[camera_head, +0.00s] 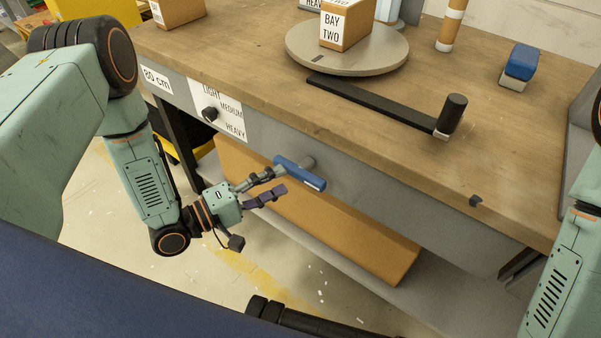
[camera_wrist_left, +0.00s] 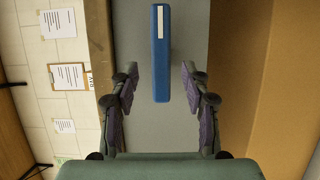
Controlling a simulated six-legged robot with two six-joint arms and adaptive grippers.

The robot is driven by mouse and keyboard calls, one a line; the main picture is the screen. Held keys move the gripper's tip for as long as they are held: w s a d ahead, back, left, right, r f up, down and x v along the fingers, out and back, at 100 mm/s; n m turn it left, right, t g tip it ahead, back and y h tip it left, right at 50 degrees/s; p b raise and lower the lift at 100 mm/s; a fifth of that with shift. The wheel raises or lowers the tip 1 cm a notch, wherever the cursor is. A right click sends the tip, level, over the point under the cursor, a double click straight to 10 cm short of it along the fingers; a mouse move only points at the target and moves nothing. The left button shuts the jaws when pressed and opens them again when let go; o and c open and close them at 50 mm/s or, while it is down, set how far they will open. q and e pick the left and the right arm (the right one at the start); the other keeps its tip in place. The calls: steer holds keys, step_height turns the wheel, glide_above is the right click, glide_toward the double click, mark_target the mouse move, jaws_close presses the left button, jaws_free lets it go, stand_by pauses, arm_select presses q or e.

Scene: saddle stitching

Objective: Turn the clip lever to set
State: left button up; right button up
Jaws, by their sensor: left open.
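A blue lever (camera_head: 300,173) with a pale strip sits on a short grey shaft on the bench's grey front panel. I take it for the clip lever; no set mark shows near it. My left gripper (camera_head: 277,182) is open and empty in front of the panel, its fingers reaching toward the lever's left part. In the left wrist view the lever (camera_wrist_left: 161,60) lies centred between the spread fingers of the left gripper (camera_wrist_left: 159,72), touching neither. Its depth relative to the fingertips is hard to tell.
A black knob (camera_head: 209,114) with a LIGHT, MEDIUM, HEAVY label is left of the lever. A cardboard-coloured box (camera_head: 330,232) lies below on a shelf. The wooden benchtop (camera_head: 250,60) holds a round turntable (camera_head: 300,52), a black crank arm (camera_head: 375,103) and a blue-topped block (camera_head: 521,62).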

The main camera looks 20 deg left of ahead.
mark_target(294, 176)
arm_select(q)
steer(key=b+x, duration=0.1)
steer(key=x, duration=0.3)
steer(key=shift+d+f, duration=0.15)
steer(key=shift+d, duration=0.05)
steer(key=shift+x, duration=1)
steer(key=shift+a, duration=0.1)
jaws_close()
